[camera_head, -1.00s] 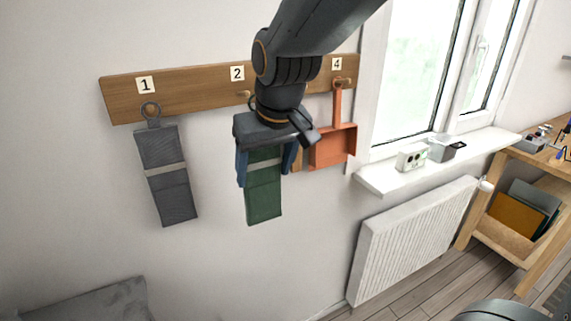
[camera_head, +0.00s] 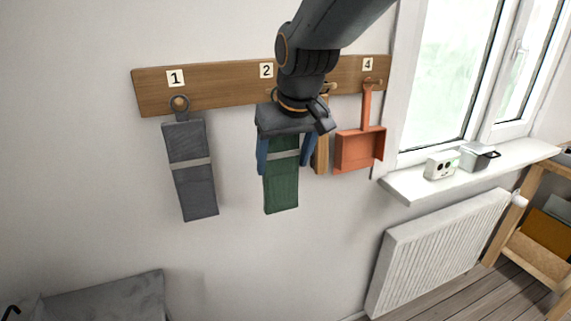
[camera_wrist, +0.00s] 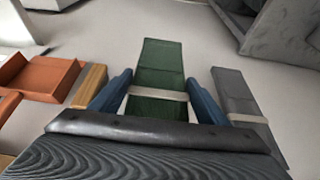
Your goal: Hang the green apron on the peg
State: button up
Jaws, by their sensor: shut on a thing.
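The green apron (camera_head: 281,183) hangs down from my gripper (camera_head: 284,158), which is shut on its upper part with a blue finger on each side. It also shows in the wrist view (camera_wrist: 160,72), with a pale band across it between the fingers (camera_wrist: 158,98). The wooden peg rail (camera_head: 220,88) runs along the wall behind. The peg (camera_head: 273,92) under label 2 shows just left of my wrist, partly hidden. My gripper is in front of the rail, below label 2. The apron's top and any loop are hidden by my gripper.
A grey apron (camera_head: 190,170) hangs from the peg under label 1. An orange dustpan (camera_head: 360,148) hangs under label 4. A wooden item (camera_head: 321,150) hangs close right of my gripper, partly hidden. A windowsill (camera_head: 470,170) and radiator (camera_head: 440,245) lie right.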

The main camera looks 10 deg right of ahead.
jog(key=shift+w+a+f+b, duration=0.1)
jog(key=shift+w+a+b, duration=0.15)
jog(key=shift+w, duration=0.5)
jog(key=shift+w+a+b, duration=0.2)
jog(key=shift+w+b, duration=0.05)
jog(key=shift+w, duration=0.5)
jog(key=shift+w+a+f+b, duration=0.1)
jog(key=shift+w+a+b, duration=0.15)
jog(key=shift+w, duration=0.5)
jog(key=shift+w+f, duration=0.2)
jog(key=shift+w, duration=0.15)
jog(key=o, duration=1.2)
jog(key=shift+w+a+f, duration=0.1)
jog(key=shift+w, duration=0.05)
jog(key=shift+o, duration=0.4)
jog(key=shift+w+f, duration=0.1)
jog(key=shift+w, duration=0.15)
